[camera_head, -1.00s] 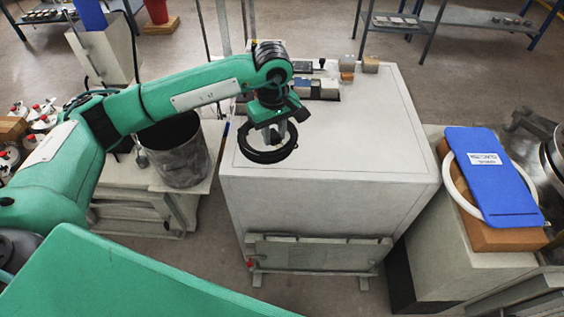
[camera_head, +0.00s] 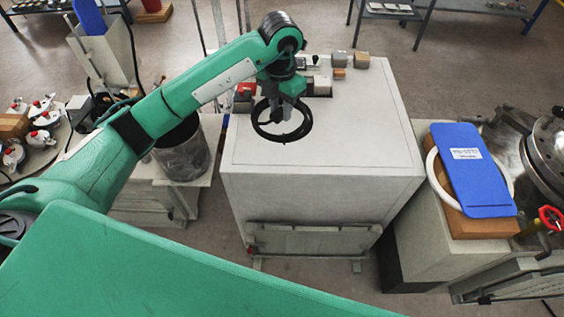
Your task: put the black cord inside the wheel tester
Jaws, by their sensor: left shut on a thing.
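The black cord (camera_head: 257,132) is a coiled black ring. My left gripper (camera_head: 284,108) is shut on it and holds it over the white cabinet top (camera_head: 350,120); I cannot tell how high above the top it is. The fingertips are partly hidden by the gripper body and the cord. A round metal machine (camera_head: 548,150), cut off at the right edge, looks like the wheel tester, but I cannot be sure. It stands well to the right of the cord. My right gripper is not in view.
A blue board (camera_head: 470,185) lies on a white ring (camera_head: 436,180) and a brown block on a stand, between the cabinet and the metal machine. A red handwheel (camera_head: 551,218) is at the right edge. Small blocks (camera_head: 361,60) line the cabinet's back. A metal bucket (camera_head: 182,152) stands left.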

